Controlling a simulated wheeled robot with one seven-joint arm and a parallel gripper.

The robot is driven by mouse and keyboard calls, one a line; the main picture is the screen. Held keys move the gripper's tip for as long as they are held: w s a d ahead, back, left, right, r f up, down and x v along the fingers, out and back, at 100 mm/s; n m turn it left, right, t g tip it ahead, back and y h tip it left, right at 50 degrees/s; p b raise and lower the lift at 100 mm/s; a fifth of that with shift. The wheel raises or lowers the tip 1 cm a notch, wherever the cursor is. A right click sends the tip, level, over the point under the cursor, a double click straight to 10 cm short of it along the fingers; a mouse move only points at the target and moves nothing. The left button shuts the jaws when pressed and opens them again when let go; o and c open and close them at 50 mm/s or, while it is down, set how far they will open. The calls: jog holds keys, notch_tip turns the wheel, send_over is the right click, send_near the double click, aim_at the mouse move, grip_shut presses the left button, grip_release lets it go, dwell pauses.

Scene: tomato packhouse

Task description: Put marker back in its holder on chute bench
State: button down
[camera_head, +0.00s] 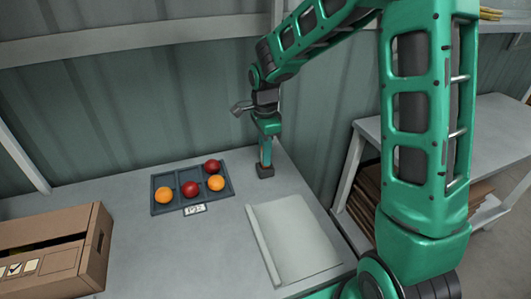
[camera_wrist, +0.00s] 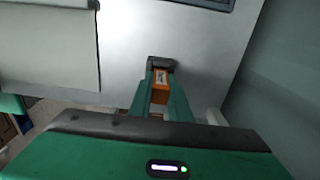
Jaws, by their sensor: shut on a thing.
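My gripper (camera_head: 265,160) points down at the bench (camera_head: 228,245) near its back right, close to the wall. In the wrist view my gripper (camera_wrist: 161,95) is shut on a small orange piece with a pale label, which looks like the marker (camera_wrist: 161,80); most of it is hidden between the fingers. A small dark block (camera_head: 265,171) is at the fingertips, low over or on the bench; it also shows in the wrist view (camera_wrist: 160,64). It may be the holder, but I cannot tell, nor whether the marker is inside it.
A dark divided tray (camera_head: 174,207) with red and orange tomatoes and a label card (camera_head: 194,209) lies left of my gripper. A pale flat sheet (camera_head: 295,240) lies in front. An open cardboard box (camera_head: 60,270) stands at front left. The corrugated wall (camera_head: 130,110) is close behind.

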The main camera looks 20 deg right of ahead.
jog(key=shift+f, duration=0.3)
jog(key=c, duration=1.6)
grip_release()
jog(key=c, duration=0.3)
jog(key=shift+r, duration=0.1)
jog(key=shift+r, duration=3.45)
